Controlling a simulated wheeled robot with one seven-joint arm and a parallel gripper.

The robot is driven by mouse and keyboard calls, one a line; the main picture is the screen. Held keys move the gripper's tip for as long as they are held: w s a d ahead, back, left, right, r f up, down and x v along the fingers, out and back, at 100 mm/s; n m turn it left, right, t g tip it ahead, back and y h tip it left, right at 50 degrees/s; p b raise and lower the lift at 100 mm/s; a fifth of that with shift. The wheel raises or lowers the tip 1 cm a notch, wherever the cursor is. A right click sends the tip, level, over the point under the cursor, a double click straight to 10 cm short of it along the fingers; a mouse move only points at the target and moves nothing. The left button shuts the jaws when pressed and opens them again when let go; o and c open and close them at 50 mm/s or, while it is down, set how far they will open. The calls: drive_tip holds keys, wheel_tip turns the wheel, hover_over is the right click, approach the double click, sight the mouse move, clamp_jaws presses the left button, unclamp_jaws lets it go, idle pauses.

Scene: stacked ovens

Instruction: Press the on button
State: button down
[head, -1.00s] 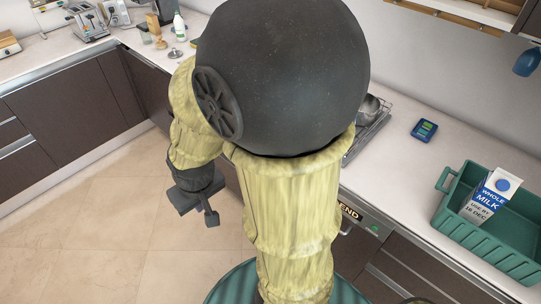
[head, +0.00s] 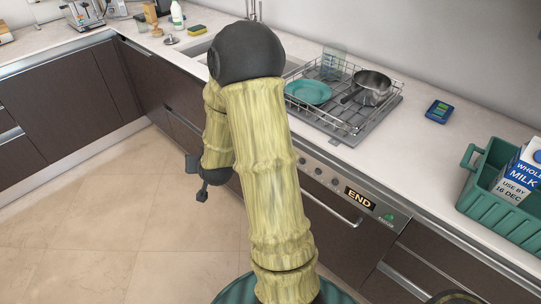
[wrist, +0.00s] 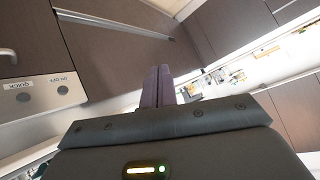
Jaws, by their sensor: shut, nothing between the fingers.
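My gripper (head: 197,178) hangs low over the floor in the head view, left of the appliance and apart from it. In the wrist view the two dark fingers (wrist: 158,85) are together and hold nothing. The round on/off button (wrist: 62,89) shows at the left of the wrist view on a metal control panel, beside its ON-OFF label, which appears upside down. The fingers point away from it. In the head view the panel (head: 334,181) runs under the counter edge with an END display (head: 359,198). My arm hides its left end.
A dish rack (head: 343,121) with a teal plate (head: 308,92) and a metal pot (head: 371,87) stands on the counter above the appliance. A green crate (head: 481,204) holding a milk carton (head: 523,173) is at right. The floor (head: 120,230) at left is clear.

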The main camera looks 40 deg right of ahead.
drive_tip(key=d+f+m+t+h+b, duration=0.1)
drive_tip(key=d+f+m+h+b, duration=0.3)
drive_tip(key=d+f, duration=0.2)
drive_tip(key=d+f+m+t+h+b, duration=0.1)
drive_tip(key=d+f+m+h+b, duration=0.3)
drive_tip(key=d, duration=0.6)
drive_tip(key=shift+d+f+m+b, duration=0.15)
drive_tip(key=shift+f+m+b, duration=0.35)
drive_tip(key=shift+f, duration=0.4)
drive_tip(key=d, duration=0.9)
drive_tip(key=shift+w+p, duration=0.2)
drive_tip(key=shift+p, duration=0.15)
drive_tip(key=shift+w+a, duration=0.15)
